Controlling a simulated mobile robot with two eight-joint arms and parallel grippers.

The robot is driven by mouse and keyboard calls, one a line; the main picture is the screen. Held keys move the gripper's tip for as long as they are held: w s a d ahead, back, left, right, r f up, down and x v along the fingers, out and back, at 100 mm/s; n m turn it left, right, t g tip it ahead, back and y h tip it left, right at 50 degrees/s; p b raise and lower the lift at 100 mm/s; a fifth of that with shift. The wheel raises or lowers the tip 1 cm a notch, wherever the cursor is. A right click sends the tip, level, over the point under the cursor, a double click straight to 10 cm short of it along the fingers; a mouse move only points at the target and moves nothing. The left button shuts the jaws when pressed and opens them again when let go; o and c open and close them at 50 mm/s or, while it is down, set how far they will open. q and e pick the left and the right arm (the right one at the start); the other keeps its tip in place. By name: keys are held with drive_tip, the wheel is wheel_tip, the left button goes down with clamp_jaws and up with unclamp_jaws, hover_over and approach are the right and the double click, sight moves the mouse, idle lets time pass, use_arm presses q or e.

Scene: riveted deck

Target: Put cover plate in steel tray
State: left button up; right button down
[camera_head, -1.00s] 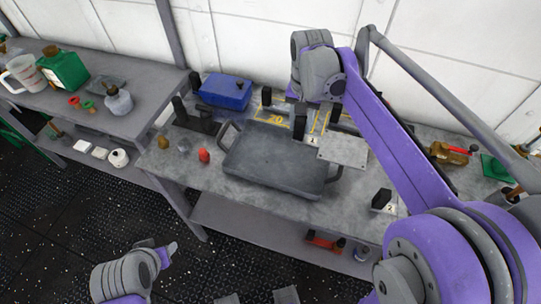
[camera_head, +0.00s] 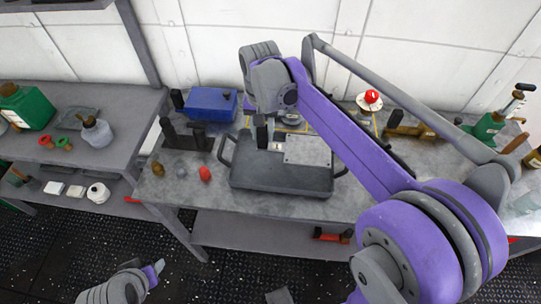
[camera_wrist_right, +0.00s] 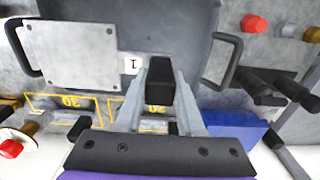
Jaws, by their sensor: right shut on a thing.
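The cover plate (camera_head: 307,150) is a flat light grey plate with holes near its corners, beside a black block-like grip (camera_head: 262,138) and a small white label "1". It lies over the right part of the dark steel tray (camera_head: 255,178); I cannot tell whether it touches the tray. My right gripper (camera_head: 264,122) is shut on the black grip. In the right wrist view, the fingers (camera_wrist_right: 162,82) clasp the grip, with the plate (camera_wrist_right: 72,55) to their left over the tray (camera_wrist_right: 175,20). My left gripper (camera_head: 155,272) is low at the left, away from the bench; its jaws are unclear.
A blue box (camera_head: 212,103) and dark upright brackets (camera_head: 185,135) stand left of and behind the tray. A red knob (camera_head: 205,174) lies left of it. A red-topped item (camera_head: 371,98) and green container (camera_head: 488,124) are at right. A side bench (camera_head: 95,125) stands at left.

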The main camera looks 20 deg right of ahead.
wheel_tip(320, 180, down, 8)
drive_tip(key=shift+r, duration=0.25)
drive_tip(key=shift+f+b, duration=0.15)
drive_tip(key=shift+b, duration=0.15)
drive_tip(key=c, duration=0.5)
unclamp_jaws()
wheel_tip(320, 180, up, 12)
drive_tip(key=shift+f+p, duration=0.1)
drive_tip(key=shift+p, duration=0.5)
drive_tip(key=shift+s+r, duration=0.2)
drive_tip(key=s+f+n+t, duration=0.1)
drive_tip(key=s+f+n, duration=0.1)
drive_tip(key=s+f, duration=0.2)
drive_tip(key=s+a+f+n+t, duration=0.1)
drive_tip(key=s+f, duration=0.3)
drive_tip(key=s, duration=0.4)
drive_tip(key=s+f+n+t, duration=0.3)
drive_tip(key=s+f, duration=0.1)
drive_tip(key=s, duration=0.2)
drive_tip(key=shift+s+a+f, duration=0.25)
drive_tip(key=shift+a+f, duration=0.15)
